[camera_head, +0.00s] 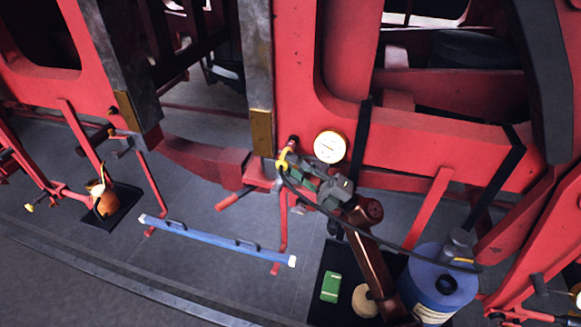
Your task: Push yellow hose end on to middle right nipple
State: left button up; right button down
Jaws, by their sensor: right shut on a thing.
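The yellow hose end (282,158) is small and bright, just left of the round gauge on the red frame. My right gripper (289,168) reaches up from the lower right and is shut at the yellow end. A dark hose (390,243) runs from there, past my gripper, down to the right. A small dark fitting (293,141) on the frame shows just above the yellow end. I cannot tell whether the two touch, or which nipple it is. My left gripper is not in view.
The white-faced gauge (330,147) is close to my right gripper. A blue container (437,290) stands at lower right, by a green block (330,286) on a black mat. A blue bar (215,238) with handles lies on the floor. An orange can (106,203) stands at left.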

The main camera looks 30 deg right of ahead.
jog(key=shift+w+d, duration=0.25)
jog(key=shift+d, duration=0.1)
jog(key=shift+w+d, duration=0.1)
jog(key=c, duration=1.5)
grip_release()
jog(key=shift+c, duration=0.2)
